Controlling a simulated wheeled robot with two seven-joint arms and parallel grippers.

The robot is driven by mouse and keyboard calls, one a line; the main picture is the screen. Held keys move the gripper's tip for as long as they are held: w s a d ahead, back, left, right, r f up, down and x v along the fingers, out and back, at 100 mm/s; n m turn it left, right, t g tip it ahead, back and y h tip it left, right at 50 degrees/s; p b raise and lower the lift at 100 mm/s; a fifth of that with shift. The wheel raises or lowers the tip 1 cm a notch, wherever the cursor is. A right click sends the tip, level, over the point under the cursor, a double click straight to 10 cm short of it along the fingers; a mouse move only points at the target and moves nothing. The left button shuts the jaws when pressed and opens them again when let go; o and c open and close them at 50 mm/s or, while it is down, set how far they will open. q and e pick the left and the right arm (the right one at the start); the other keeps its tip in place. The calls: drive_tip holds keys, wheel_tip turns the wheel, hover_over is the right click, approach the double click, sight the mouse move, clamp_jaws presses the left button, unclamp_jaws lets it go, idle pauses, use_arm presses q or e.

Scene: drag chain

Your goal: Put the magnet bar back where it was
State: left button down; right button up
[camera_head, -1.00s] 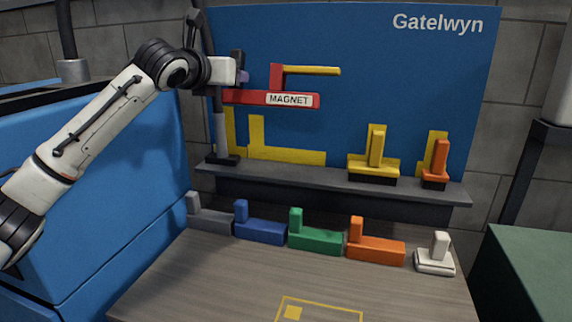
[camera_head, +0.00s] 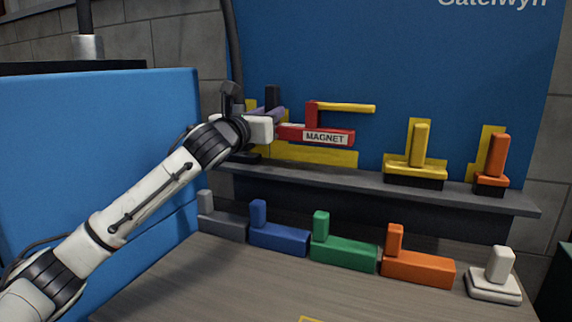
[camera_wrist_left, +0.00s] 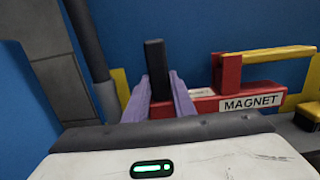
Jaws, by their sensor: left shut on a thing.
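The magnet bar (camera_head: 345,137) is a long red bar with a white MAGNET label, a red post and a yellow rod on top, and a black upright handle (camera_head: 272,97) at its left end. It also shows in the wrist view (camera_wrist_left: 229,72). My left gripper (camera_head: 270,114) has its purple fingers (camera_wrist_left: 166,95) shut on the black handle. The bar is roughly level, in front of the blue board and a little above the grey shelf (camera_head: 370,178). A yellow outline (camera_head: 320,157) on the board shows below and behind the bar, partly hidden by it. My right gripper is not in view.
A yellow block (camera_head: 421,145) and an orange block (camera_head: 497,157) stand on the shelf to the right. Grey, blue (camera_head: 280,240), green (camera_head: 345,253), orange (camera_head: 420,269) and white blocks stand along the table below. A dark post rises at the shelf's left end.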

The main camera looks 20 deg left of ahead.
use_arm(q)
wheel_tip(320, 180, down, 7)
drive_tip(key=shift+f+b, duration=0.15)
drive_tip(key=shift+b, duration=0.85)
drive_tip(key=c, duration=1.5)
unclamp_jaws()
drive_tip(key=s, duration=1.2)
drive_tip(key=shift+d+f, duration=0.3)
drive_tip(key=shift+f, duration=0.1)
